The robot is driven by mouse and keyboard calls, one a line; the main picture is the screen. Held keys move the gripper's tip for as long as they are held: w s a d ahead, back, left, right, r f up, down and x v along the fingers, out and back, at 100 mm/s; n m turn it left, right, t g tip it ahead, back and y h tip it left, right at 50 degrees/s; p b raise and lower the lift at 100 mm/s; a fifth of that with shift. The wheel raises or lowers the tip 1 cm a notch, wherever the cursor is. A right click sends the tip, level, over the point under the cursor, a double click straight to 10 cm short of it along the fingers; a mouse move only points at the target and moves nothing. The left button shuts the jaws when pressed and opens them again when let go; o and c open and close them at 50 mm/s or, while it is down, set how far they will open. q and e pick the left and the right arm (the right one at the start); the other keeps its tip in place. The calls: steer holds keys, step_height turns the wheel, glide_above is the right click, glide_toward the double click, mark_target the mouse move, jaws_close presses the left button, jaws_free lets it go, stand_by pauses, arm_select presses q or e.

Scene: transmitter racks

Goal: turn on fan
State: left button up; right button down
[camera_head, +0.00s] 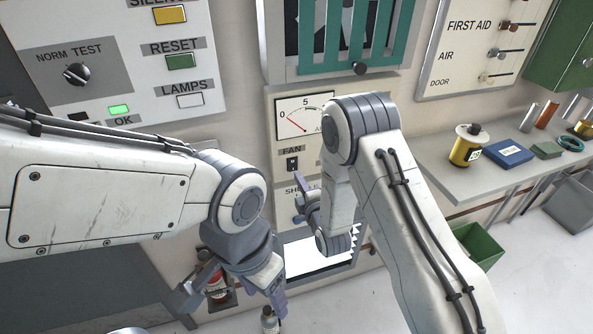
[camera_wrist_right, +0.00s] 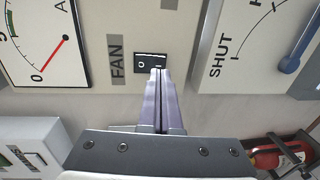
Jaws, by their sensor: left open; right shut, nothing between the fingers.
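The fan switch (camera_head: 293,164) is a small black rocker below the FAN label (camera_head: 291,151) on the wall panel. In the right wrist view the switch (camera_wrist_right: 142,63) lies beside the FAN label (camera_wrist_right: 117,60), with its "O" mark showing at one end. My right gripper (camera_wrist_right: 158,72) is shut and empty, its tips at the other end of the switch and partly covering it; I cannot tell whether they touch. In the head view the right gripper (camera_head: 299,183) is just below the switch. My left gripper (camera_head: 234,300) is open and empty, low at the left.
A dial gauge (camera_head: 303,117) sits above the switch and a SHUT-marked panel (camera_wrist_right: 235,50) next to it. A red extinguisher (camera_head: 217,287) stands below, near my left gripper. A shelf (camera_head: 440,165) at the right holds a yellow canister (camera_head: 465,150) and a blue box (camera_head: 502,152).

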mark_target(293, 165)
arm_select(q)
steer(key=shift+r+p, duration=0.35)
steer(key=shift+r, duration=0.25)
arm_select(e)
steer(key=shift+x, duration=1.3)
steer(key=shift+f, duration=0.1)
